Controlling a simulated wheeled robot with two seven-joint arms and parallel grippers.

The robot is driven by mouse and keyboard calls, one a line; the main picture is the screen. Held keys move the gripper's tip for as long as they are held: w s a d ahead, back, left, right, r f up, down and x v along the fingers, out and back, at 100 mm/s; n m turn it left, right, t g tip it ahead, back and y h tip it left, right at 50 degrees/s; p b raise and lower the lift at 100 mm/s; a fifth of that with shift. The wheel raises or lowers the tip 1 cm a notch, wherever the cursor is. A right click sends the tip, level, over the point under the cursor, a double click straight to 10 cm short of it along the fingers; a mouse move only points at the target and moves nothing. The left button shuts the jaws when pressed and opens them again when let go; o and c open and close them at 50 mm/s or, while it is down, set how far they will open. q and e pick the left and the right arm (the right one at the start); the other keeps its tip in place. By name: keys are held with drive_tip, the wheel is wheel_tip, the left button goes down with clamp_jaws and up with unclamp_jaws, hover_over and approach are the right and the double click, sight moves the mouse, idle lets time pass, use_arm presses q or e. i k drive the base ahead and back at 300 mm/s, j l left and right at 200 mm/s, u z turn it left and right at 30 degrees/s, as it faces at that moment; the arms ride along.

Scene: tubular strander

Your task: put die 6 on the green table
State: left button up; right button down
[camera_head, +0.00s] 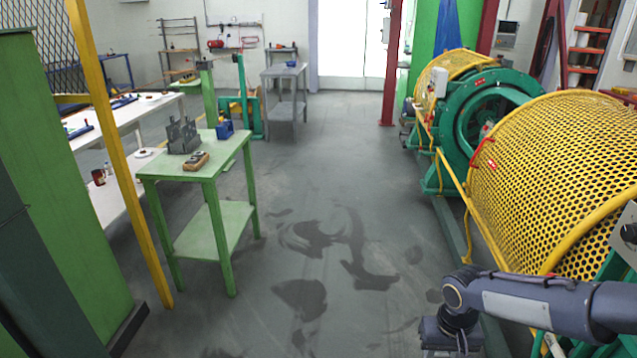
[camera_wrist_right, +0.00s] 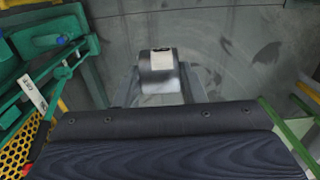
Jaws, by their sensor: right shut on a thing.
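Die 6 (camera_wrist_right: 157,64) appears as a short grey metal cylinder with a pale label in the right wrist view. My right gripper (camera_wrist_right: 160,86) is shut on it, with one finger on each side. The number on the label is not readable. The green table (camera_head: 226,150) stands left of centre in the head view, with a lower shelf. My left gripper is not in view.
The green table bears grey metal blocks (camera_head: 183,136), a blue bin (camera_head: 225,130) and a brown-grey object (camera_head: 196,161); its right and front top is bare. A yellow post (camera_head: 120,150) stands left of it. The yellow-guarded machine (camera_head: 550,150) lines the right. The floor between is clear.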

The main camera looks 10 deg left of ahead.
sight(226, 143)
drive_tip(key=i+u, duration=0.1)
drive_tip(key=i, duration=0.95)
drive_tip(key=i+l+u, duration=0.15)
drive_tip(key=i, duration=0.9)
drive_tip(key=i+u, duration=0.25)
drive_tip(key=i, duration=0.2)
drive_tip(key=i+u, duration=0.2)
drive_tip(key=i, duration=0.3)
drive_tip(key=i+l+u, duration=0.1)
drive_tip(key=i+u, duration=0.15)
drive_tip(key=i, duration=0.2)
drive_tip(key=i+l+u, duration=0.25)
drive_tip(key=i, duration=0.2)
